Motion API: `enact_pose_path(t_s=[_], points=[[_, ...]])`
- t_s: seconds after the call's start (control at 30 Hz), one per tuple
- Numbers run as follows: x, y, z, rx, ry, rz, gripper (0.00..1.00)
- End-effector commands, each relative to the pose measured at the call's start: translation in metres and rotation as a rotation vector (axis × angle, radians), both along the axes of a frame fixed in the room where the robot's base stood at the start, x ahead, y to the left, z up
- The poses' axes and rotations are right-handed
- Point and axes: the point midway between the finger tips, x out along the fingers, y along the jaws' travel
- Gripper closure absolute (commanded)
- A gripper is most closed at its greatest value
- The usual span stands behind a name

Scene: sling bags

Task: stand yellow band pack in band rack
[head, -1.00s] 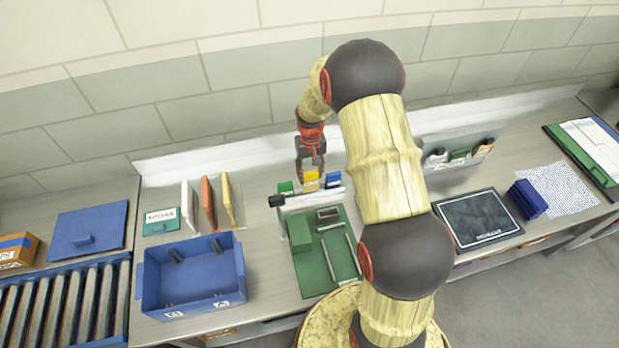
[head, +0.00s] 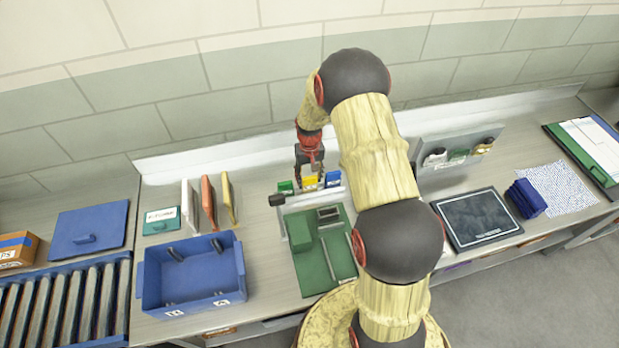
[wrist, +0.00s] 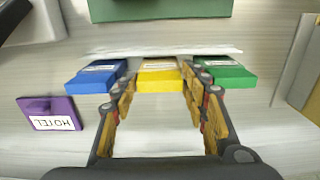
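The yellow band pack (head: 310,183) is between a green pack (head: 286,187) and a blue pack (head: 333,180), in line with them and at about their height. They sit at a pale panel (head: 316,197), which looks like the band rack. In the wrist view the yellow pack (wrist: 161,77) is in the middle, blue (wrist: 94,78) left and green (wrist: 224,74) right. My gripper (head: 310,172) is over the yellow pack. Its fingers (wrist: 160,88) lie close along both sides of the pack and appear shut on it. The pack's underside is hidden.
A green tray (head: 325,262) lies in front of the panel. A blue bin (head: 192,275) and upright boards (head: 208,200) are to the left. A grey holder (head: 458,152) and a dark mat (head: 476,218) are to the right. A purple HOTEL block (wrist: 50,113) shows in the wrist view.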

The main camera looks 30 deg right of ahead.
Motion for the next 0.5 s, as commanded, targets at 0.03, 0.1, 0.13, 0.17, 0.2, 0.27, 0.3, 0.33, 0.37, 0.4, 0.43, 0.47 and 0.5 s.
enact_pose_path(t_s=[0.03, 0.1, 0.13, 0.17, 0.2, 0.27, 0.3, 0.33, 0.37, 0.4, 0.43, 0.47, 0.5], points=[[0.0002, -0.0001, 0.0005, 0.000, -0.001, 0.000, 0.51], [0.0002, -0.0001, 0.0006, 0.000, -0.001, 0.000, 0.47], [0.0002, -0.0001, 0.0006, 0.000, -0.001, 0.000, 0.45], [0.0002, -0.0001, 0.0006, 0.000, -0.001, 0.000, 0.44], [0.0002, -0.0001, 0.0006, 0.000, -0.001, 0.000, 0.42], [0.0002, -0.0001, 0.0006, 0.000, -0.001, 0.000, 0.42], [0.0002, -0.0001, 0.0006, 0.000, 0.000, 0.000, 0.42], [0.0002, -0.0001, 0.0007, 0.000, -0.001, 0.000, 0.42], [0.0002, -0.0001, 0.0007, 0.000, -0.001, 0.000, 0.42], [0.0002, -0.0001, 0.0007, 0.000, -0.001, 0.000, 0.42], [0.0002, -0.0001, 0.0007, 0.000, -0.001, 0.000, 0.42], [0.0002, -0.0001, 0.0009, 0.000, -0.001, 0.000, 0.42], [0.0002, -0.0001, 0.0016, 0.000, -0.001, 0.000, 0.42]])
